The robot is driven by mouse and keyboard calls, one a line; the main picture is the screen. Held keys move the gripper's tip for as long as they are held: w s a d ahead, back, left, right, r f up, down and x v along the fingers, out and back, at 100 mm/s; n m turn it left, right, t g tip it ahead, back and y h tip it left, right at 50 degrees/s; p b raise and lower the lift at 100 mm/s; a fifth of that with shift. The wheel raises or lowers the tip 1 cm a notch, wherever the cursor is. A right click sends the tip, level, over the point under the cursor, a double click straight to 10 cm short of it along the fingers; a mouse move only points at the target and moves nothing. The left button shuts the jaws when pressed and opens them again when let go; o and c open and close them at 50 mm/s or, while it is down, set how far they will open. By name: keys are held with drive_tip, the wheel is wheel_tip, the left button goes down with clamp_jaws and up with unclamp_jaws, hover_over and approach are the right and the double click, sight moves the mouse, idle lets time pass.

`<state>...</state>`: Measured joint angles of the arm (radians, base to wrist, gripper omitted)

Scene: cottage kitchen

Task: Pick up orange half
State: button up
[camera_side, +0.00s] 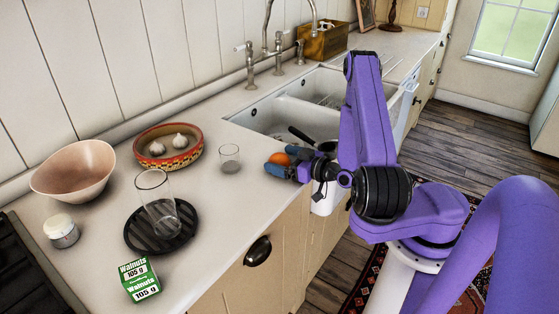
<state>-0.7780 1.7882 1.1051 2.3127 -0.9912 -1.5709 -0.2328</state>
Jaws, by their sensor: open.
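The orange half (280,159) is a small orange shape on the pale counter near the sink's front left corner. My gripper (281,167) is at the orange half, with its blue fingers open. One finger shows in front of and below the fruit, and another blue part shows to its upper right. The fingers hide part of the orange half. At this size I cannot tell whether they touch it.
A small glass (230,158) stands just left of my gripper. Farther left are a patterned bowl (140,151) with garlic, a pink bowl (45,184), a tall glass (157,203) on a black trivet (137,240), a jar (61,232) and a walnuts box (139,281). The sink (262,118) lies behind.

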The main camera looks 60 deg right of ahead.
drive_tip(key=c, duration=0.8)
drive_tip(key=shift+o, duration=0.2)
drive_tip(key=shift+r, duration=0.1)
